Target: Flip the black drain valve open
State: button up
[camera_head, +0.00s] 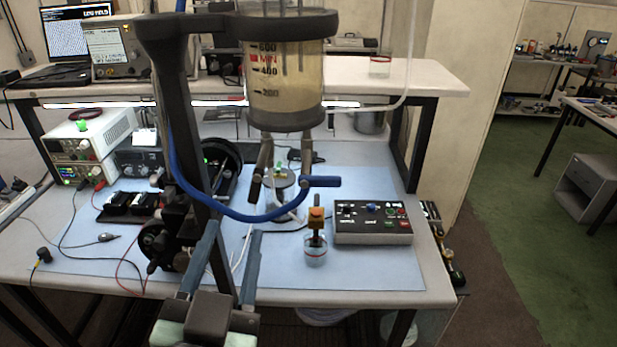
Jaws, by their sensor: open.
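A clear graduated cylinder (285,85) with pale yellowish liquid hangs in a black clamp at the top centre. Below it on the left is the black drain valve (257,185), its dark lever hanging down at a slant. On the right below the cylinder, a blue valve lever (322,182) lies about level. My gripper (235,232) is at the lower left centre, with its two fingers pointing forward. It is open, with nothing visible between the fingers. Its fingertips appear below the black lever in the picture, apart from it.
A dark upright post (187,135) stands left of the cylinder, with a blue hose (235,216) looping from it. A small jar (316,252) stands under an orange fitting (317,218). A control box (372,222) is to the right. The front right of the blue mat (375,272) is clear.

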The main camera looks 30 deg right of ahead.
aim_at(254, 194)
jog(key=p+x, duration=0.2)
jog(key=x, duration=0.2)
jog(key=p+x, duration=0.1)
jog(key=x, duration=0.3)
jog(key=d+p+x, duration=0.1)
jog(key=p+x, duration=0.1)
jog(key=x, duration=0.2)
jog(key=shift+s+f+p, duration=0.25)
jog(key=shift+p, duration=0.1)
jog(key=shift+w+d+f, duration=0.15)
jog(key=shift+w+d, duration=0.15)
jog(key=shift+w, duration=0.2)
grip_shut()
